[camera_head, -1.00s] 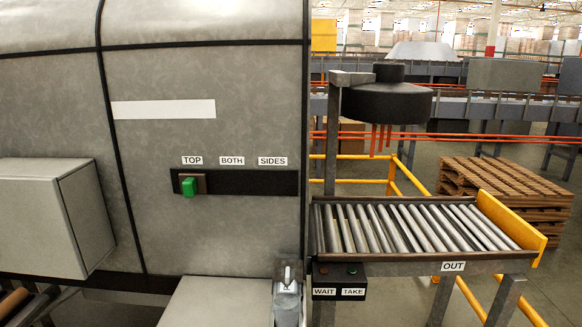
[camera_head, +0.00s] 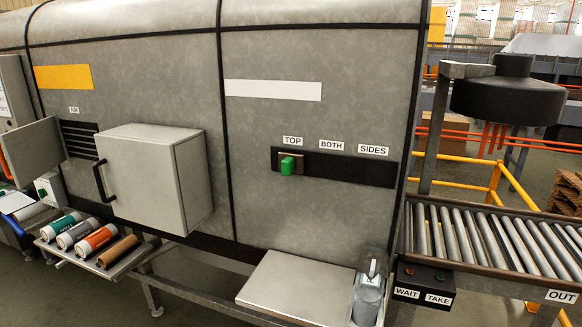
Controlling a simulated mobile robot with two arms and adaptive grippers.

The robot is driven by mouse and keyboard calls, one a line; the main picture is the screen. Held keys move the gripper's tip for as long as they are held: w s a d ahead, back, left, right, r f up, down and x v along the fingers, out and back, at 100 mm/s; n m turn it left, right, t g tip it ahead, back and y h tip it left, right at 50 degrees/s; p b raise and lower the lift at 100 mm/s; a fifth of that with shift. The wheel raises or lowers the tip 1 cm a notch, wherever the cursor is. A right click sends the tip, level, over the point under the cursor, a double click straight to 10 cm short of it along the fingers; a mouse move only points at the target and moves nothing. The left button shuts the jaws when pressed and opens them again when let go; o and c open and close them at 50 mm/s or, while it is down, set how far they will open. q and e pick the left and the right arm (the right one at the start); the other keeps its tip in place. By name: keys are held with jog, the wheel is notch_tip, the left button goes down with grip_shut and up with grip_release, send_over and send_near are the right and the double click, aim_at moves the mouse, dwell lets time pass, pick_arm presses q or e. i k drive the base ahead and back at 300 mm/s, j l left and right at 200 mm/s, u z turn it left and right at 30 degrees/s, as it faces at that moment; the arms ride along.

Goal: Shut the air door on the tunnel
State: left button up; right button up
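The tunnel (camera_head: 310,50) is a long grey housing that fills most of the head view. At its left, under a small label that seems to read AIR (camera_head: 74,110), there is a dark slatted vent (camera_head: 80,140). A grey flat panel, the air door (camera_head: 33,146), stands swung open at the left of the vent and leaves the slats bare. Neither of my grippers is in view.
A grey box with a black handle (camera_head: 150,178) juts out right of the vent. Below, a shelf holds several coloured rolls (camera_head: 88,240). A green knob (camera_head: 288,166) sits under TOP. A roller conveyor (camera_head: 490,240) is at the right.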

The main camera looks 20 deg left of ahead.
aim_at(31, 151)
jog(key=k+j, duration=0.15)
jog(key=k, duration=0.25)
jog(key=k+j, duration=0.15)
jog(key=k, duration=0.25)
jog(key=k+j+u, duration=0.1)
jog(key=k, duration=0.35)
jog(key=k+j, duration=0.1)
jog(key=j, duration=0.45)
jog(key=k+j+u, duration=0.1)
jog(key=j, duration=0.5)
jog(key=k+j, duration=0.1)
jog(key=j, duration=0.45)
jog(key=k+j+u, duration=0.1)
jog(key=j, duration=0.45)
jog(key=i+j, duration=0.1)
jog(key=j, duration=0.8)
jog(key=i+j, duration=0.15)
jog(key=j, duration=0.3)
jog(key=j+u, duration=0.1)
jog(key=j, duration=0.35)
jog(key=i+j, duration=0.15)
jog(key=j, duration=0.3)
jog(key=i+j, duration=0.1)
jog(key=j, duration=0.35)
